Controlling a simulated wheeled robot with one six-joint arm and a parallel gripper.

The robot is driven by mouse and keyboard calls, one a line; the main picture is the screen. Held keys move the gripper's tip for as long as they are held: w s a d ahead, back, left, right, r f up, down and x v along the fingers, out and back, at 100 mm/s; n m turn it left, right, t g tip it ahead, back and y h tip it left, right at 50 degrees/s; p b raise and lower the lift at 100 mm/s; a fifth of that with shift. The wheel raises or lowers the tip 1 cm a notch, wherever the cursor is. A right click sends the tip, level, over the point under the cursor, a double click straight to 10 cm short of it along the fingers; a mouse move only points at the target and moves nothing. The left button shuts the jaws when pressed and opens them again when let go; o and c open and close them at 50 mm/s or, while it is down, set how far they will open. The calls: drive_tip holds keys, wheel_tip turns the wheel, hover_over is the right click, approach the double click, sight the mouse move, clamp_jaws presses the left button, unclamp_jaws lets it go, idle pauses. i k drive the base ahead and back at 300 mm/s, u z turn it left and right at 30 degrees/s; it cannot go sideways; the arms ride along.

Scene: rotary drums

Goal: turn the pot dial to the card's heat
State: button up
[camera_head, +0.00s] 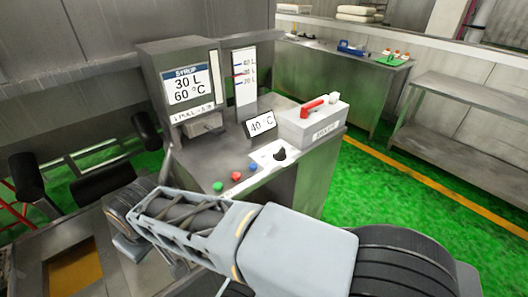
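The pot dial appears to be a black knob (280,155) on a white plate (266,152) atop the steel cabinet. Its pointer direction is too small to tell. A card (188,84) on the upright panel reads "SYRUP 30 L 60 °C". A small tilted sign (261,124) behind the knob reads "40 °C". My arm crosses the lower foreground from right to left, in front of the cabinet and apart from the knob. I cannot make out my gripper's fingers.
Green, red and blue buttons (236,176) sit left of the knob. A grey box with a red lever (313,107) stands behind it. A level gauge (244,77) rises at the back. Dark rollers (104,181) are at left. Green floor (380,200) is clear at right.

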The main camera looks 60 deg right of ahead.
sight(279, 155)
drive_tip(key=z, duration=2.35)
drive_tip(key=k, duration=0.45)
drive_tip(key=z, duration=0.55)
drive_tip(key=i, duration=0.8)
drive_tip(key=u, duration=1.3)
